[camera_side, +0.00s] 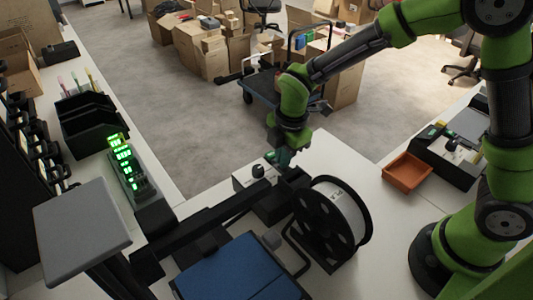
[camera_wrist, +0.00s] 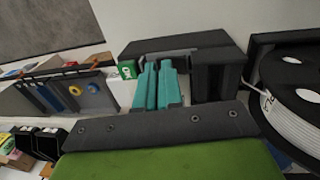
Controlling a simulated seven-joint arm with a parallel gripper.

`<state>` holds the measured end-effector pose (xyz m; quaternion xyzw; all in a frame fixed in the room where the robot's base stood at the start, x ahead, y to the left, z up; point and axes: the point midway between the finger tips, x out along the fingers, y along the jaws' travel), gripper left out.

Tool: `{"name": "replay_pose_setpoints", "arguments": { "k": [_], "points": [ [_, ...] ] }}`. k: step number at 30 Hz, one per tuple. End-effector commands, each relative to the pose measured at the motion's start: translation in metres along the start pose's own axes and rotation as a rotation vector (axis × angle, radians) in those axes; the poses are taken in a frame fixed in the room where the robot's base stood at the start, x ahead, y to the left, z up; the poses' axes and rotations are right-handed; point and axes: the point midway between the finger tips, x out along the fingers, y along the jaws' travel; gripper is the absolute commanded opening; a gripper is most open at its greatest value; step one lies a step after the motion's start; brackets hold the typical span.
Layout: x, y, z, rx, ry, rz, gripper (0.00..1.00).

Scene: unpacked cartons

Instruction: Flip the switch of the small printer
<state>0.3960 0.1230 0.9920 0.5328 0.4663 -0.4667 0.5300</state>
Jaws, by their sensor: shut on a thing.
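The small printer has a blue bed (camera_side: 240,268), a black frame arm (camera_side: 215,208) and a grey plate. A white filament spool marked PLA (camera_side: 345,215) stands at its right; it also shows at the right of the wrist view (camera_wrist: 295,110). My gripper (camera_side: 283,158) points down at the back of the printer, just behind the spool. In the wrist view its teal fingers (camera_wrist: 158,82) are close together, against a dark housing (camera_wrist: 190,42). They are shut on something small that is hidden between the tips. I cannot make out the switch itself.
A light box with a black knob (camera_side: 258,171) stands just left of my gripper. A green-lit rack (camera_side: 122,160) and black bins (camera_side: 90,122) are on the left bench. An orange tray (camera_side: 407,172) sits at right. The white tabletop right of the spool is clear.

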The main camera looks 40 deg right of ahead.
Motion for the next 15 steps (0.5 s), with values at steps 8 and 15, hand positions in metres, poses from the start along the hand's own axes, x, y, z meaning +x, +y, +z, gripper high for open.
{"name": "replay_pose_setpoints", "arguments": {
  "k": [8,15],
  "points": [
    [0.006,-0.01,0.0,-0.007,-0.004,-0.016,0.0],
    [0.003,-0.021,0.0,-0.004,-0.004,-0.02,0.0]
  ]
}}
